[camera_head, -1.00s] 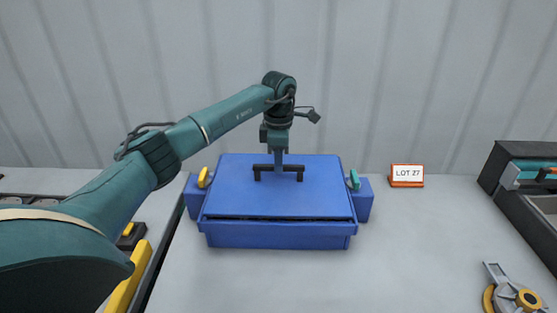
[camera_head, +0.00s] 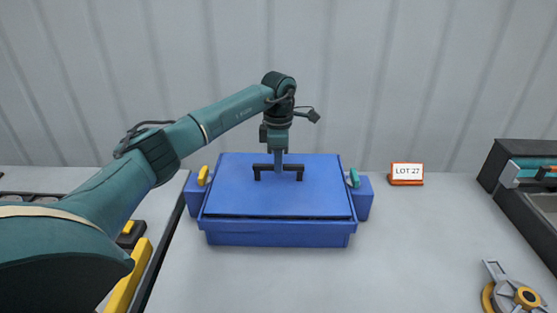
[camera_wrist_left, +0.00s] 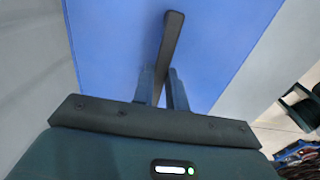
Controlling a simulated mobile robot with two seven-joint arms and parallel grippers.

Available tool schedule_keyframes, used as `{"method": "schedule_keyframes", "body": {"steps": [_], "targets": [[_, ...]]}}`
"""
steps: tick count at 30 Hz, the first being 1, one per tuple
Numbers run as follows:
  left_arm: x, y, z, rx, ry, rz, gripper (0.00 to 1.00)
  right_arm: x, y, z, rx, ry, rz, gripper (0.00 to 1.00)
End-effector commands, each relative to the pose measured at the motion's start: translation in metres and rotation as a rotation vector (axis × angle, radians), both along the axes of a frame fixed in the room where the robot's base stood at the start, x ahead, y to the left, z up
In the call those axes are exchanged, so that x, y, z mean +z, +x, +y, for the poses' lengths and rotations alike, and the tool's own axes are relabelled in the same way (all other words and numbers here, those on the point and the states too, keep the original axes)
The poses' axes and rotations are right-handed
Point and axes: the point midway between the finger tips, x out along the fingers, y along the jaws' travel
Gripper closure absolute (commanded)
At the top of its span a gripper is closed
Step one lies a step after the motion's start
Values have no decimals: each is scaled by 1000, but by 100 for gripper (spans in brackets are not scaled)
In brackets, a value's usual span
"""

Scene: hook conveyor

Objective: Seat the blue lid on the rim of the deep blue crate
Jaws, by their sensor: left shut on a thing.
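The blue lid (camera_head: 275,201) lies flat over the deep blue crate (camera_head: 278,240). A thin dark line shows between the lid's front edge and the crate's front rim; I cannot tell whether the lid touches the rim all round. The lid has a black bar handle (camera_head: 290,176). My left gripper (camera_head: 278,168) points down from above and is shut on this handle. The wrist view shows the fingers (camera_wrist_left: 164,85) at the dark handle bar (camera_wrist_left: 172,40) over the blue lid surface (camera_wrist_left: 118,50). The crate's inside is hidden. My right gripper is out of view.
Blue blocks flank the crate, with a yellow piece (camera_head: 203,176) at left and a green piece (camera_head: 354,178) at right. A "LOT 27" sign (camera_head: 407,173) stands behind right. A tape dispenser-like tool (camera_head: 522,296) and a dark tray (camera_head: 500,165) are at right. The front table is clear.

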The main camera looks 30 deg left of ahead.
Motion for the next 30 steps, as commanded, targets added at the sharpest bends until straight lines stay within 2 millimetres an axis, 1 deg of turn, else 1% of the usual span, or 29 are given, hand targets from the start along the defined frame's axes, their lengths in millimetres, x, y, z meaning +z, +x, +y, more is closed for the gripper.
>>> {"method": "schedule_keyframes", "body": {"steps": [5, 26, 27, 30], "targets": [[0, 0, 0, 0, 0, -1, 100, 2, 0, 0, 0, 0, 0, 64], [-3, 1, 0, 0, -1, -3, 100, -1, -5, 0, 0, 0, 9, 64], [-3, 1, 0, 0, -1, -3, 85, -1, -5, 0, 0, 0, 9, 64], [-3, 1, 0, 0, 0, -2, 77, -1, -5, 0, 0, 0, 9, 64]]}}
